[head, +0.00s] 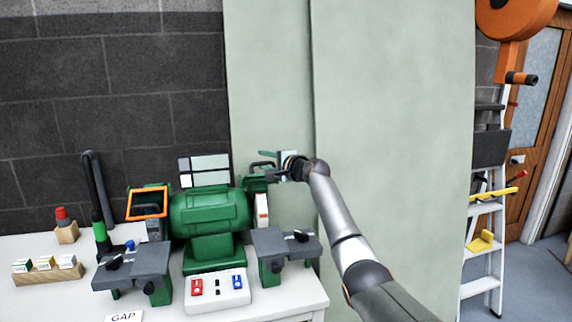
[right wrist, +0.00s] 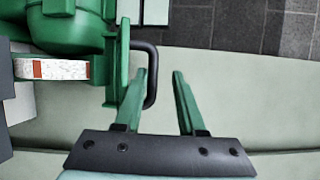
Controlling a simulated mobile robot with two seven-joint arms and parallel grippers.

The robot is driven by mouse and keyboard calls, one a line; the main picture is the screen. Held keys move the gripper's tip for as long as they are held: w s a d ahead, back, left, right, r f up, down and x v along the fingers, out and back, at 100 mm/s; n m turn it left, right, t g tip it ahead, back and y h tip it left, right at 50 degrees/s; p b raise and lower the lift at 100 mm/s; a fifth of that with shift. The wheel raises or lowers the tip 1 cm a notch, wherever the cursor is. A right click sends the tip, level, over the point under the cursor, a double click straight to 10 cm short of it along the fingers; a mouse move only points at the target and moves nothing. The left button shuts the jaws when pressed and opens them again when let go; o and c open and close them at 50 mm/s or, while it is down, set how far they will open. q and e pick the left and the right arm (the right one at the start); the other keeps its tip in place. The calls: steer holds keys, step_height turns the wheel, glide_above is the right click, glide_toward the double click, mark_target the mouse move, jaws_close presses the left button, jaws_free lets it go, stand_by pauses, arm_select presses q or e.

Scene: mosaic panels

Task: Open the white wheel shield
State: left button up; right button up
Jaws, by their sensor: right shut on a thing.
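The green bench grinder (head: 210,212) stands on the bench. Its white wheel (head: 262,208) is on the right side, and it also shows in the right wrist view (right wrist: 52,68). The white wheel's shield (right wrist: 118,65) is a green frame with a black loop handle (right wrist: 153,70). My right gripper (head: 276,172) is at this handle, above and right of the white wheel. In the right wrist view its green fingers (right wrist: 162,75) lie on either side of the handle's bar, shut on it. My left gripper is not in view.
The other wheel's shield (head: 148,202) has an orange frame. A switch box (head: 217,291) stands in front, between two grey tool rests (head: 285,242). A lamp-like black stand (head: 98,200) is at the left. A pale panel (head: 395,130) stands behind my right arm.

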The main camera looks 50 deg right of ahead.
steer(key=s+a+r+b, duration=0.1)
steer(key=s+r, duration=0.1)
steer(key=s, duration=0.8)
steer(key=shift+s+a+r+b, duration=0.2)
steer(key=shift+s+a+b, duration=0.05)
steer(key=shift+s+b, duration=0.1)
